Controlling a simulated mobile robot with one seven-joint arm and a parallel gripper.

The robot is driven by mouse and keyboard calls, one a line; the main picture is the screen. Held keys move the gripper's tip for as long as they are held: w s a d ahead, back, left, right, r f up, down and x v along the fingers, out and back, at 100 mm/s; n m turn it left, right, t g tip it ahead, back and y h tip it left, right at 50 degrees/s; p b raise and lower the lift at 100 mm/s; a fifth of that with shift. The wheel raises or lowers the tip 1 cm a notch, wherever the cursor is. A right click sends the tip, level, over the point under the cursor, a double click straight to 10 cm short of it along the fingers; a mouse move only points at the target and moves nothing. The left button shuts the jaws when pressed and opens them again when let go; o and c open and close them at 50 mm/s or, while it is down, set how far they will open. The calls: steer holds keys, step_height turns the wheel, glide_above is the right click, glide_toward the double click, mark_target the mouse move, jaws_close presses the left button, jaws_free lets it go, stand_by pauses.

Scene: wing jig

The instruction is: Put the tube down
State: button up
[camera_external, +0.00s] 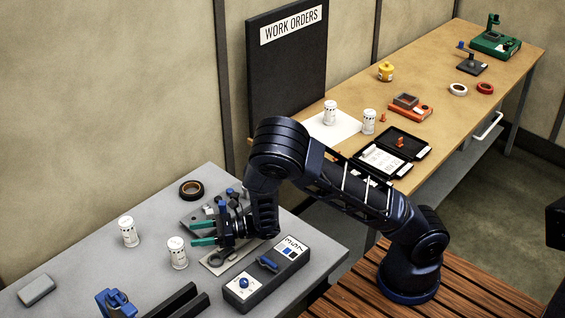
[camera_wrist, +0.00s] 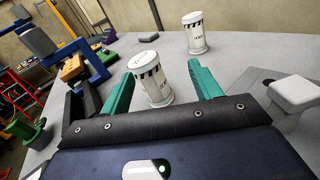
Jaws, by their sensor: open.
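A white tube with a dark checked band (camera_external: 177,253) stands upright on the grey table, just beyond my gripper's fingertips in the external view. In the wrist view the same tube (camera_wrist: 154,80) stands between the two green fingers. My gripper (camera_external: 192,233) is open, its fingers spread to either side of the tube; it also shows in the wrist view (camera_wrist: 160,72). I cannot tell whether either finger touches the tube. A second similar white tube (camera_external: 129,232) stands upright farther off; it also shows in the wrist view (camera_wrist: 194,33).
A grey and black control box (camera_external: 268,272) lies right of my gripper. A roll of dark tape (camera_external: 191,190), a grey block (camera_external: 36,290) and a blue clamp (camera_external: 115,302) are on the grey table. Two more white tubes stand on the wooden bench (camera_external: 440,85).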

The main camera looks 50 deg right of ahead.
steer(key=w+d+r+m+t+h, duration=0.1)
steer(key=w+d+r+m+h, duration=0.2)
steer(key=d+r+m+h, duration=0.45)
steer(key=w+d+r+m+t+h, duration=0.15)
steer(key=d+r+m, duration=0.35)
steer(key=d+m, duration=0.65)
steer(key=s+d+r+m+g+h, duration=0.3)
steer(key=s+d+r+m, duration=0.55)
steer(key=d+m, duration=0.3)
steer(key=s+d+r+m+g+h, duration=0.1)
steer(key=s+d+r+m+g, duration=0.1)
steer(key=s+m, duration=0.5)
steer(key=s+d+r+m+g+h, duration=0.1)
steer(key=s+d+r+m+g, duration=0.2)
steer(key=s+m, duration=0.5)
steer(key=s+d+r, duration=0.1)
steer(key=s, duration=1)
steer(key=shift+o, duration=0.5)
steer(key=shift+a, duration=0.1)
